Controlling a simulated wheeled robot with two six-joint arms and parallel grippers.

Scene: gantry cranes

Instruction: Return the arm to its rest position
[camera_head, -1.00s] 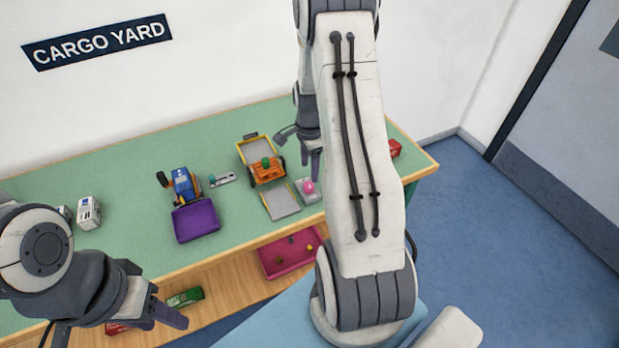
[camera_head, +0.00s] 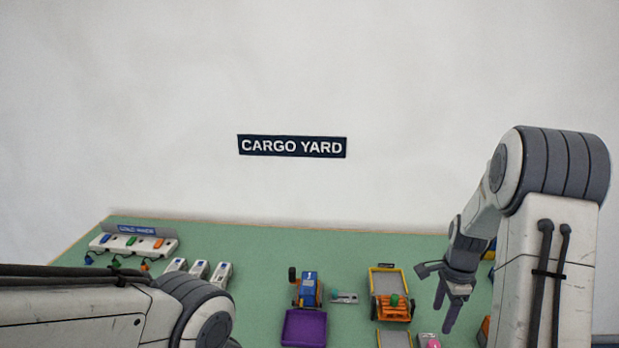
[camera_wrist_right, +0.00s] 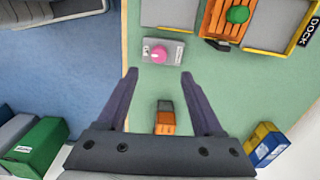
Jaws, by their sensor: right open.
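My right gripper (camera_head: 446,306) hangs fingers-down over the right part of the green table (camera_head: 250,268). It also shows in the right wrist view (camera_wrist_right: 159,75), with its two dark fingers apart and nothing between them. A grey pad with a pink knob (camera_wrist_right: 158,52) lies just beyond the fingertips there. My right arm (camera_head: 545,250) rises from the lower right and bends at a grey joint. My left arm crosses the lower left of the head view, and its gripper is out of frame.
An orange truck with a green load (camera_head: 392,306) stands left of my right gripper. A blue machine (camera_head: 308,288) and purple bin (camera_head: 303,328) are mid-table. White blocks (camera_head: 198,270) and a control panel (camera_head: 133,243) stand left. A green block (camera_wrist_right: 38,146) shows in the wrist view.

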